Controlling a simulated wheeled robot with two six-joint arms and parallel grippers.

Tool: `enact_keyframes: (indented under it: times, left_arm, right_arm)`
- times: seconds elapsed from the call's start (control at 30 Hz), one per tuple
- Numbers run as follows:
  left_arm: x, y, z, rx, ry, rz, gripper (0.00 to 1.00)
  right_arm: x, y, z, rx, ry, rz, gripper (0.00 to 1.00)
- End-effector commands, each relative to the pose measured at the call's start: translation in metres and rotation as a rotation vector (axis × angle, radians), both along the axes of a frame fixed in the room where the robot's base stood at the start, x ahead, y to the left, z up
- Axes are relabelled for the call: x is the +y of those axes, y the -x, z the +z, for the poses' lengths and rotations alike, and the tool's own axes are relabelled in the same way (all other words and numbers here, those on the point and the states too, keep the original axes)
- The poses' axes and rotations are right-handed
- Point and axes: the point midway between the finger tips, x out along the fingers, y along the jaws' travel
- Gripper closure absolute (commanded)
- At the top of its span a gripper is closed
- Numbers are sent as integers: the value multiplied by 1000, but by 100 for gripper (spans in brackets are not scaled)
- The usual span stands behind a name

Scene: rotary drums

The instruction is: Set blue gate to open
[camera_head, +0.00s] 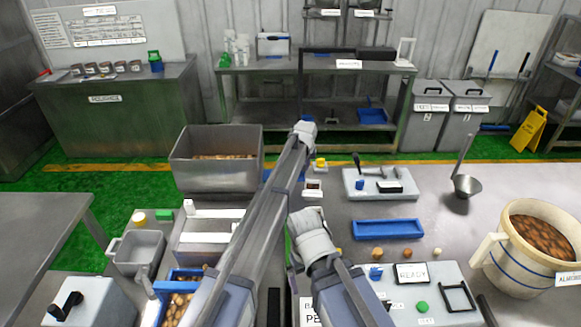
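No part is labelled as a blue gate, and I cannot tell which blue part it is. A small blue block (360,186) sits on a light grey plate (409,178) with black handles, right of centre. A small blue knob (375,272) is on the grey control panel (440,290) at the front, beside a READY sign (411,274). A blue tray (388,231) lies between them. My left arm reaches far up across the bench, and my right arm shows at the front centre. No fingertips of either gripper can be made out.
A steel bin (217,176) of brown pieces stands behind my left arm. A white container of almonds (527,262) stands at right, with a scoop (467,184) behind it. White-topped boxes (203,240) stand left of my arm. Bench between the scoop and plate is clear.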

Motion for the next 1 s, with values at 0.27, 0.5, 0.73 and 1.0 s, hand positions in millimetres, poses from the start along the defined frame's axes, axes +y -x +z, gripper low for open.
enact_keyframes:
  times: [0.27,0.5,0.73,1.0]
  left_arm:
    - [-7,0,0,0,3,-1,100]
    - [-6,0,0,0,3,-1,48]
    - [-5,0,0,0,1,0,43]
    - [-4,3,8,0,0,0,43]
  right_arm:
    - [0,0,0,0,0,0,0]
    - [0,0,0,0,0,0,0]
    - [0,0,0,0,0,0,0]
    - [0,0,8,0,0,0,0]
